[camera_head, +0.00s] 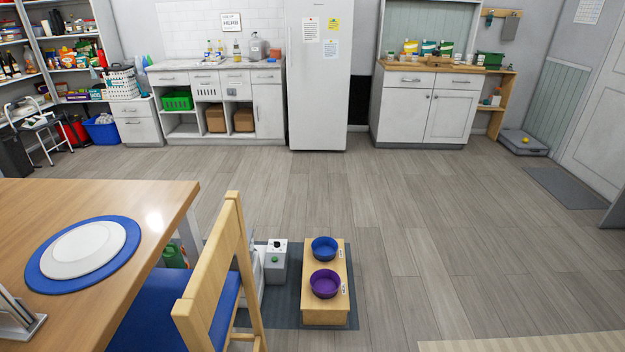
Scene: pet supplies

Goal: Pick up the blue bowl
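The blue bowl (324,247) sits upright at the far end of a low wooden stand (325,314) on the floor, in the lower middle of the head view. A purple bowl (325,285) sits on the same stand, nearer to me. The two bowls are close together. A small white tag shows beside each bowl. The inside of the blue bowl looks empty.
A wooden chair (222,270) with a blue seat and a table (150,215) stand to the left. A grey and white device (275,265) is left of the stand on a dark mat (285,318). The floor (450,240) to the right is clear. Cabinets and a fridge (318,100) line the back.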

